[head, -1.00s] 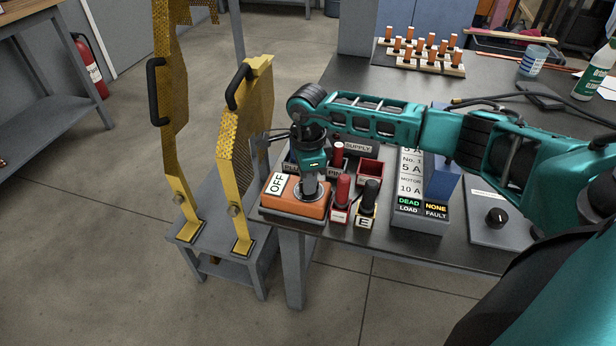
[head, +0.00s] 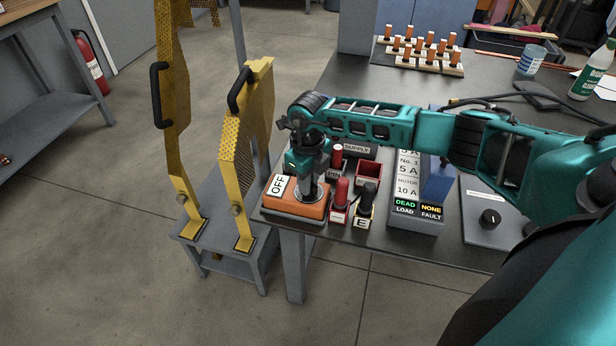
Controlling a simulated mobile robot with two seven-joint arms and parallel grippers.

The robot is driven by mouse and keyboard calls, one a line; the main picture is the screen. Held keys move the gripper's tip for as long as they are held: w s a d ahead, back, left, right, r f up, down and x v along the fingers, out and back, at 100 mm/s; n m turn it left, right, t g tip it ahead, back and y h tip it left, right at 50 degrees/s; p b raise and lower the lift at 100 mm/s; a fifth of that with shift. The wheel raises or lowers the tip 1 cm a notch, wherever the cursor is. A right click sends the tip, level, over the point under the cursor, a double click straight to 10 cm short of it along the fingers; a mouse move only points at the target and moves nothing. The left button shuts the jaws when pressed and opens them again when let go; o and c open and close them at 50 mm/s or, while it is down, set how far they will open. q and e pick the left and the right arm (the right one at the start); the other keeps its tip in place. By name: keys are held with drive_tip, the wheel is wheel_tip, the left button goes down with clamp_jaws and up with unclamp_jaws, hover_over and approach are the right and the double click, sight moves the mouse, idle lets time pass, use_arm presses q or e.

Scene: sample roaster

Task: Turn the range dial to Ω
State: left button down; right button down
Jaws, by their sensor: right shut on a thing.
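An orange meter (head: 287,208) lies on the near left corner of the dark bench, with a white panel reading OFF (head: 278,186) on its left part. My right gripper (head: 310,192) points straight down over the right part of the meter and is shut on the range dial there. The fingers hide the dial, so its pointer and any range marks cannot be read. My left gripper is not in view.
Red and black probes (head: 342,193) stand in holders right of the meter. A grey panel (head: 418,214) reads DEAD LOAD and NONE FAULT. A black knob (head: 490,219) sits on a grey box farther right. Yellow mesh guards (head: 243,160) stand at the left.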

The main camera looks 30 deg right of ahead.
drive_tip(key=m+p, duration=0.1)
drive_tip(key=m, duration=0.1)
drive_tip(key=shift+r+m, duration=0.1)
drive_tip(key=shift+m, duration=0.3)
drive_tip(key=shift+m+p, duration=0.4)
drive_tip(key=shift+m, duration=0.4)
drive_tip(key=shift+m+p, duration=0.35)
drive_tip(key=shift+m, duration=0.45)
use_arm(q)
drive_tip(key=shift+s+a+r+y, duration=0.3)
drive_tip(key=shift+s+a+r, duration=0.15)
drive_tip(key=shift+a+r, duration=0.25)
use_arm(e)
drive_tip(key=shift+m, duration=0.5)
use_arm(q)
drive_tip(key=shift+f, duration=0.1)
use_arm(e)
drive_tip(key=c, duration=1.1)
unclamp_jaws()
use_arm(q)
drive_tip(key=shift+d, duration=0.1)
use_arm(e)
drive_tip(key=shift+o, duration=0.2)
